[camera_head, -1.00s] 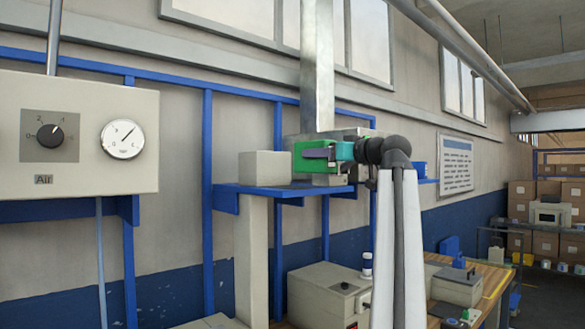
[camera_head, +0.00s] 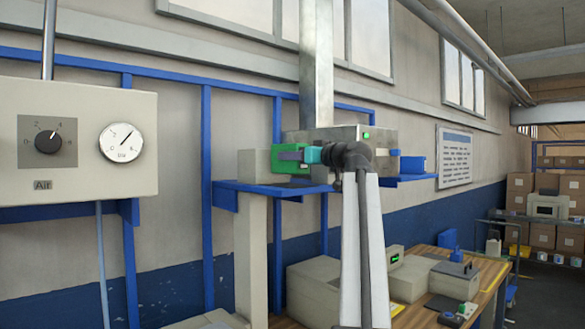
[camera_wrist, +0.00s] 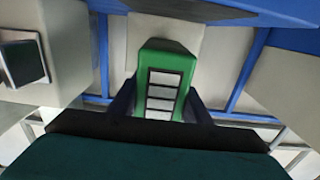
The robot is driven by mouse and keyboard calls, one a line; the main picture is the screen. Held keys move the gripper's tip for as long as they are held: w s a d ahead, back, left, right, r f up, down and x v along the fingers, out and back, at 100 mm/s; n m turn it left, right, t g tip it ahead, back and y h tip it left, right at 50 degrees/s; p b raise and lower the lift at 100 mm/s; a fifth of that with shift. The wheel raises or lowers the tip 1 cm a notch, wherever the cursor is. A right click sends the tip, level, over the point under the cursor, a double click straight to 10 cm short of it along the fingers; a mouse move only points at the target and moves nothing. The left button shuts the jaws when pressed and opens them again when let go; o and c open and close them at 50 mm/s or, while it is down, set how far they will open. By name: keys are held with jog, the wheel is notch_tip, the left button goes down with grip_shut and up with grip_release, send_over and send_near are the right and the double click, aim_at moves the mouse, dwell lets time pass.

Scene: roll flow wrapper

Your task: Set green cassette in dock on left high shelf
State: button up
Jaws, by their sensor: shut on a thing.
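The green cassette (camera_head: 289,159) is held by my gripper (camera_head: 296,154) at the height of the blue high shelf (camera_head: 245,187). In the wrist view the cassette (camera_wrist: 168,60) sits between my two dark fingers (camera_wrist: 160,100), which are shut on it, and its face shows a column of pale panels. A beige block (camera_head: 258,162) stands on the shelf just left of the cassette. I cannot tell whether the cassette touches the shelf or the block. A dock is not clearly recognisable; the cassette and my arm hide part of the shelf.
A grey box with a green light (camera_head: 367,134) and a metal duct (camera_head: 316,70) stand behind my gripper. A blue bin (camera_head: 412,165) is right on the shelf line. A beige panel with a gauge (camera_head: 121,141) is at left. A wooden bench (camera_head: 425,290) with devices lies below.

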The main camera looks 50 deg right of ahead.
aim_at(295, 167)
jog(key=shift+f+p, duration=0.8)
jog(key=shift+f, duration=0.9)
jog(key=o, duration=1.3)
jog(key=shift+f, duration=0.1)
jog(key=shift+s, duration=0.35)
jog(key=s+b, duration=0.1)
jog(key=s, duration=0.2)
jog(key=s+b, duration=0.1)
jog(key=s, duration=0.3)
jog(key=s+a+b, duration=0.1)
jog(key=s, duration=0.3)
jog(key=shift+s, duration=0.2)
